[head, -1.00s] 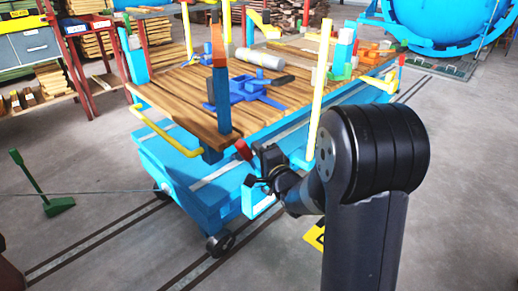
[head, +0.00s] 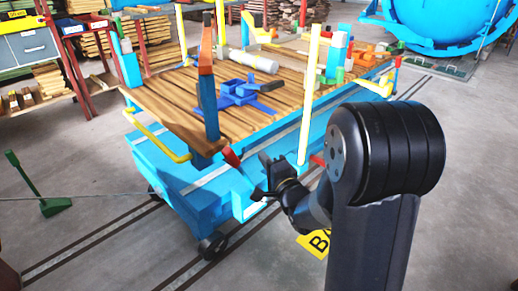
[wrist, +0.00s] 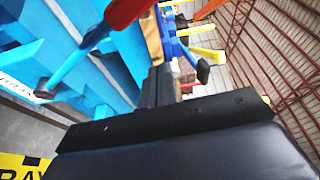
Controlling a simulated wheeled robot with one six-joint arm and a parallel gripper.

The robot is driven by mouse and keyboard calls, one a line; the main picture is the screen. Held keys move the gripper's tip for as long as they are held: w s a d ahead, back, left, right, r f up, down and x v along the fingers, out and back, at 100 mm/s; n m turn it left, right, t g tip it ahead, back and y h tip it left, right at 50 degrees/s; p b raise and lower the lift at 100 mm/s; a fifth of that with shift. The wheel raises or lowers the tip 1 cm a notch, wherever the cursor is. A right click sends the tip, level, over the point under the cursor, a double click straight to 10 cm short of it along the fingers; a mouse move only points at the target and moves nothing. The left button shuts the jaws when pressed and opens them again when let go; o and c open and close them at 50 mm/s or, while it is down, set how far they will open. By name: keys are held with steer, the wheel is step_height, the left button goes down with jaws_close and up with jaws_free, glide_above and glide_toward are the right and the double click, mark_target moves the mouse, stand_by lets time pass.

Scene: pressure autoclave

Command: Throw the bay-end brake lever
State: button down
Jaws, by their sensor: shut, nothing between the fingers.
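A lever with a red grip (head: 230,157) stands at the near side of the blue cart (head: 190,190), close to its corner post. It leans up and to the left. In the wrist view its red grip (wrist: 122,12) is at the top, with a blue shaft running down to the left. My gripper (head: 259,194) is right of and below the red grip in the head view, with a visible gap. Its dark fingers (wrist: 158,70) are together and empty in the wrist view, just right of the lever.
The cart's wooden deck (head: 160,100) carries blue clamps, a grey cylinder and several upright posts. A yellow floor sign (head: 315,243) lies beside the cart. A green floor lever (head: 40,190) stands at left. A blue autoclave (head: 430,20) is at the back right.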

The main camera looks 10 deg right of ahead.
steer(key=shift+f+v, duration=0.2)
steer(key=shift+v, duration=1.8)
steer(key=shift+w, duration=0.1)
